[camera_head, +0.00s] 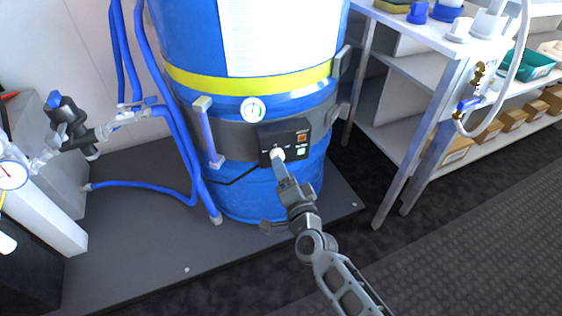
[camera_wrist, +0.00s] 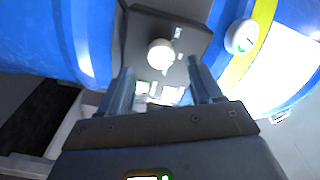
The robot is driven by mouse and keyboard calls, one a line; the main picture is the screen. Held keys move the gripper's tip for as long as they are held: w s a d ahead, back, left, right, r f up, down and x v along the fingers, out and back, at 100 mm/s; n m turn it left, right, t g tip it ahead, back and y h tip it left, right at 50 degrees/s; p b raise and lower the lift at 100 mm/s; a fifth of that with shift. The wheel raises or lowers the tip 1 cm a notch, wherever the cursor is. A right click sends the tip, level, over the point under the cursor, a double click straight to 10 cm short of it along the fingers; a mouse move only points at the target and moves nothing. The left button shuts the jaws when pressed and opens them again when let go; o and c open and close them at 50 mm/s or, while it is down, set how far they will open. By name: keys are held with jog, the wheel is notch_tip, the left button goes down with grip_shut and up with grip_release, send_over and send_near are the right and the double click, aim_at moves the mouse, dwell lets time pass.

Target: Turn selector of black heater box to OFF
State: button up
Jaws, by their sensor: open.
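The black heater box (camera_head: 293,134) is fixed to the front of the blue drum (camera_head: 268,188). Its selector is a round white knob (camera_head: 276,154) on the lower left of the panel. The box (camera_wrist: 190,40) and knob (camera_wrist: 160,54) also show in the wrist view. My gripper (camera_wrist: 158,76) is open and faces the panel. In the wrist view the knob appears just beyond the fingertips and between them; I cannot tell whether they touch it. In the head view my fingers cover part of the knob's surroundings. The selector's pointer direction is too small to read.
A round gauge (camera_head: 252,109) sits above the box on the drum. Blue hoses (camera_head: 185,150) run at the left. A metal shelf (camera_head: 415,135) with boxes and a hose stands at the right. The drum stands on a dark platform (camera_head: 130,240).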

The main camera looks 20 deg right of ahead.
jog(key=shift+s+a, duration=0.15)
jog(key=shift+s, duration=1.5)
jog(key=s+d+n+g+y, duration=0.15)
jog(key=s+n, duration=0.45)
jog(key=s, duration=1.4)
jog(key=s+r+n, duration=0.2)
jog(key=s+r, duration=0.2)
jog(key=s, duration=0.4)
jog(key=s+r+n, duration=0.3)
jog(key=s+r, duration=0.1)
jog(key=s, duration=0.3)
jog(key=s+r+n+g, duration=0.2)
jog(key=s+r+n, duration=0.1)
jog(key=s+r, duration=0.55)
notch_tip(320, 180, up, 19)
jog(key=w+p, duration=0.1)
jog(key=p, duration=1.9)
jog(key=shift+a, duration=0.3)
jog(key=shift+r, duration=0.1)
